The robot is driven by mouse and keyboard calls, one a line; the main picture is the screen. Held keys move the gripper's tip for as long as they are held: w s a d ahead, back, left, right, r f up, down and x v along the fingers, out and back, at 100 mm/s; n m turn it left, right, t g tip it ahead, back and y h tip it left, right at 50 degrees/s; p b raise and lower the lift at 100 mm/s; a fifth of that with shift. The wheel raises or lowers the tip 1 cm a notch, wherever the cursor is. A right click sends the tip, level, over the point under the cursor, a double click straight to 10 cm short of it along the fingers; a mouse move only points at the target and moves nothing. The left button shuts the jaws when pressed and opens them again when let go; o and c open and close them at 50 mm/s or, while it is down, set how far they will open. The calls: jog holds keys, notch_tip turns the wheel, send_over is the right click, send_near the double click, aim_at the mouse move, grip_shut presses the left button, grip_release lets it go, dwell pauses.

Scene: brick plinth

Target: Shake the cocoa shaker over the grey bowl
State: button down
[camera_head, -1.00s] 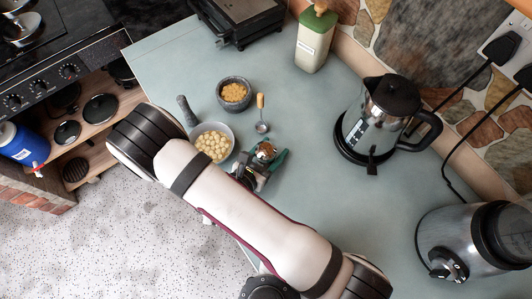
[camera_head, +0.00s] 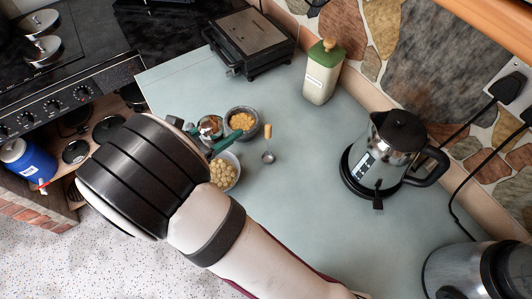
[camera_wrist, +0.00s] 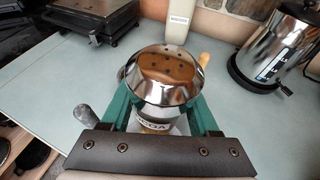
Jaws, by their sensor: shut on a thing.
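A grey pan (camera_head: 237,168) of pale round pieces sits below the bowl, partly hidden by my arm. A wooden-handled spoon (camera_head: 268,140) lies to the right. A grill (camera_head: 249,42), a green-lidded container (camera_head: 322,75) and a kettle (camera_head: 387,150) stand farther off.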

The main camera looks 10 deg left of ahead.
jog(key=a+m+t+y, duration=0.3)
jog(key=m+y, duration=0.1)
jog(key=m, duration=0.5)
jog(key=a+r+m+t+y, duration=0.1)
jog(key=a+m+t+y, duration=0.2)
jog(key=m, duration=0.7)
jog(key=shift+s+a+r+t+y, duration=0.15)
jog(key=shift+a+r+t+y, duration=0.1)
jog(key=shift+t+y, duration=0.25)
jog(key=shift+f, duration=0.15)
notch_tip(320, 180, down, 3)
jog(key=shift+r, duration=0.1)
jog(key=shift+r, duration=0.1)
jog(key=shift+r, duration=1.45)
